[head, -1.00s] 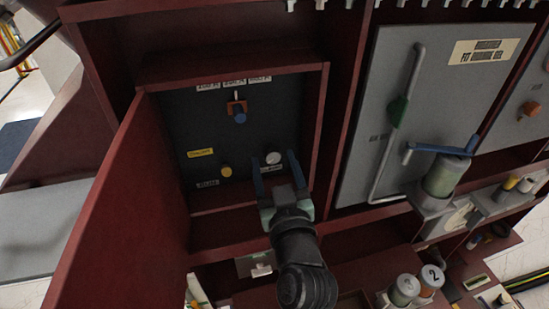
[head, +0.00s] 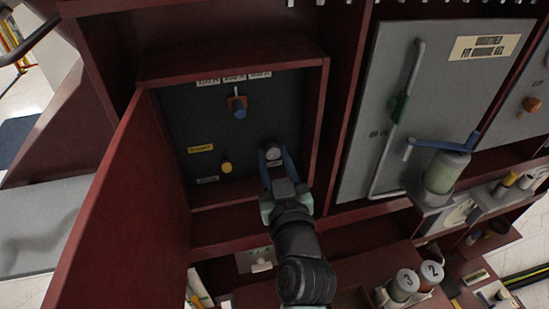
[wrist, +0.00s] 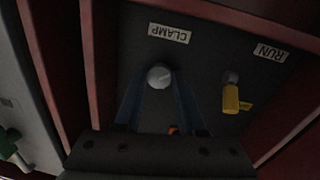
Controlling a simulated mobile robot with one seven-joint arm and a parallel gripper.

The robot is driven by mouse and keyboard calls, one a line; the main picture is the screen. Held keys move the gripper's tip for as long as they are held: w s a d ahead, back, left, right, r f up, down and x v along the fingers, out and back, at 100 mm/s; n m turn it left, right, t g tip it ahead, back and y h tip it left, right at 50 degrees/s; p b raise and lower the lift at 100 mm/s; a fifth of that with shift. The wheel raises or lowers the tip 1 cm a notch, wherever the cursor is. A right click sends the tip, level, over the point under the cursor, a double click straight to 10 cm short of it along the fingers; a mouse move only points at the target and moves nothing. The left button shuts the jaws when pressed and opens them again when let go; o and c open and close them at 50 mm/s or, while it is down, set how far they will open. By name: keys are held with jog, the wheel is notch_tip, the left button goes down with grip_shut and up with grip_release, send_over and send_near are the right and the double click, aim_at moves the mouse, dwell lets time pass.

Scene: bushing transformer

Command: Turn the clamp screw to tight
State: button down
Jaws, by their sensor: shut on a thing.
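The clamp screw (head: 273,154) is a round pale knob on the dark panel inside the open red cabinet. In the wrist view the clamp screw (wrist: 159,76) lies between the tips of my blue fingers, just by an upside-down CLAMP label (wrist: 169,34). My gripper (head: 273,158) reaches in from below and is shut on the knob, one finger on each side. The wrist view also shows my gripper (wrist: 159,80) at it. Any mark of the screw's turn is too dark and small to read.
A yellow knob (head: 226,167) sits left of the screw, near a RUN label (wrist: 270,53). The open red door (head: 125,205) stands at left. A grey panel (head: 420,105) with a blue-levered cylinder (head: 445,172) is at right.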

jog(key=shift+m, duration=0.3)
jog(key=m+p, duration=0.2)
jog(key=m, duration=0.3)
jog(key=shift+r+g, duration=0.15)
jog(key=shift+g, duration=0.15)
jog(key=m+p, duration=0.2)
jog(key=m, duration=0.4)
jog(key=shift+d+g+p, duration=0.1)
jog(key=shift+g+p, duration=0.2)
jog(key=m+y+p, duration=0.1)
jog(key=m+p, duration=0.1)
jog(key=m, duration=0.4)
jog(key=m+y+p, duration=0.1)
jog(key=m, duration=0.4)
jog(key=shift+d+p, duration=0.1)
jog(key=shift+p, duration=0.3)
jog(key=c, duration=0.5)
grip_release()
